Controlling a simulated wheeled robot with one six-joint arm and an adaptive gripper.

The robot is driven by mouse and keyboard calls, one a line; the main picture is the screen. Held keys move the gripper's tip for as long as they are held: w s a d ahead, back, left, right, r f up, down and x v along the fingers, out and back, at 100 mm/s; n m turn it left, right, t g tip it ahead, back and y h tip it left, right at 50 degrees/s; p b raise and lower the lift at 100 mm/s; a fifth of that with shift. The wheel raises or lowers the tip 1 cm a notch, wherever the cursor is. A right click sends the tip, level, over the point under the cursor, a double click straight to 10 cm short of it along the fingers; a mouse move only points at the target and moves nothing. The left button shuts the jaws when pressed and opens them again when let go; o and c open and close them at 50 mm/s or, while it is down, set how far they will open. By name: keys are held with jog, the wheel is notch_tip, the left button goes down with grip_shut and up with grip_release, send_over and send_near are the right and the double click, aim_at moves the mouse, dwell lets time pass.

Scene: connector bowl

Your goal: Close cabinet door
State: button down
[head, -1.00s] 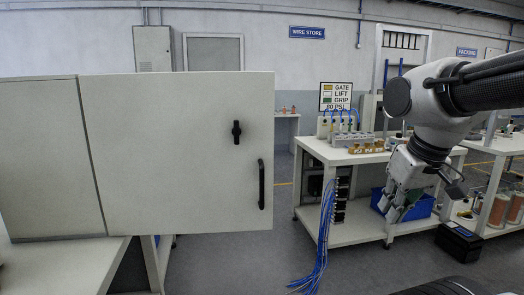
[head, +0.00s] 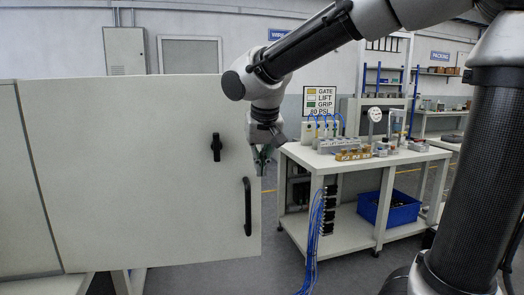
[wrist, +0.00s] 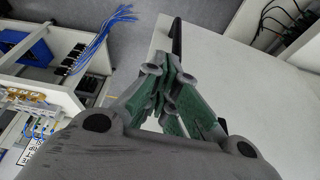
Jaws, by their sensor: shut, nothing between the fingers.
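The white cabinet door (head: 130,180) stands open, swung out to the right of the cabinet's left panel (head: 18,190). A black vertical handle (head: 247,207) and a black turn latch (head: 216,147) sit near its free right edge. My gripper (head: 262,162) is shut and empty beside that edge, above the handle and to the right of the latch. In the wrist view the shut green-grey fingers (wrist: 174,72) point along the door face (wrist: 265,85), with the handle (wrist: 177,35) just past the tips. Contact with the door cannot be told.
A white workbench (head: 365,163) with brass and grey fittings stands behind to the right, with a blue bin (head: 390,208) on its lower shelf. Blue cables (head: 313,235) hang off its left end. Open grey floor (head: 300,272) lies in front of it.

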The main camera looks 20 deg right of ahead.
jog(key=shift+w+d+f, duration=0.1)
jog(key=shift+w+f, duration=0.4)
jog(key=shift+w, duration=0.35)
jog(key=shift+w+d+f, duration=0.1)
jog(key=shift+w+f, duration=0.35)
jog(key=shift+w, duration=0.45)
jog(key=shift+w+d+f, duration=0.1)
jog(key=shift+w+f, duration=0.4)
jog(key=shift+w, duration=0.35)
